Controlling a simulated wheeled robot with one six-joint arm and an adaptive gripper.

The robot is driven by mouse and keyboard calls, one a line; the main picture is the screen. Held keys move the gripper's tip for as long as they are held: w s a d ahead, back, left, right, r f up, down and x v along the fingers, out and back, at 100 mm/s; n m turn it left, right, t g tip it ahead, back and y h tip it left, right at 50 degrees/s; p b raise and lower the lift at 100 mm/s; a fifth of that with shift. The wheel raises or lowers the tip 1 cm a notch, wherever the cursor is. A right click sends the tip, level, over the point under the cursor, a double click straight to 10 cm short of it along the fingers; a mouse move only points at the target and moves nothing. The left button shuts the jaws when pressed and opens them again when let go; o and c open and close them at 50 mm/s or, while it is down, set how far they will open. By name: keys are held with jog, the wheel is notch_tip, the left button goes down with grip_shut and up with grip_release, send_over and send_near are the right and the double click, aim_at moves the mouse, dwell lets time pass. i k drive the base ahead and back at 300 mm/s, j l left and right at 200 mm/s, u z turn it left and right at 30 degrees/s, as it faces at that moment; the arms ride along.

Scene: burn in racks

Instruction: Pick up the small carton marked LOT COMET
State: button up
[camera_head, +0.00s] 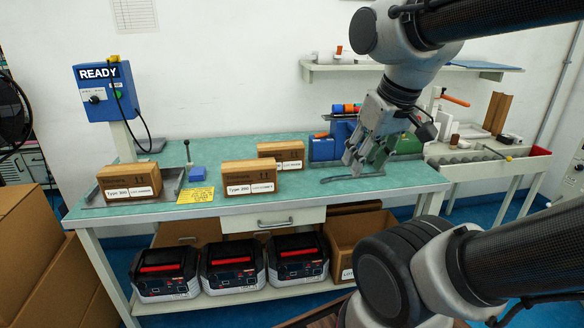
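Three small brown cartons sit on the green bench top. The left carton (130,182) reads "Type 200" with a white lot label and lies on a grey plate. The middle carton (249,178) also has a "Type 200" marking and a white lot label. The lot words are too small to read surely, so I cannot tell which is COMET. My gripper (354,165) hangs over the right part of the bench, apart from all three cartons, with nothing visible in it. Its finger gap is unclear.
A blue READY box (103,91) on a post stands at the left. Blue and green bins (321,149) stand behind my gripper. Several black-and-red units (232,263) fill the lower shelf.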

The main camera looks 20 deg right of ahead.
aim_at(254, 176)
jog(key=i+j+z, duration=0.25)
jog(key=i, duration=0.3)
jog(key=i+j+z, duration=0.25)
jog(key=i+j, duration=0.25)
jog(key=j, duration=0.1)
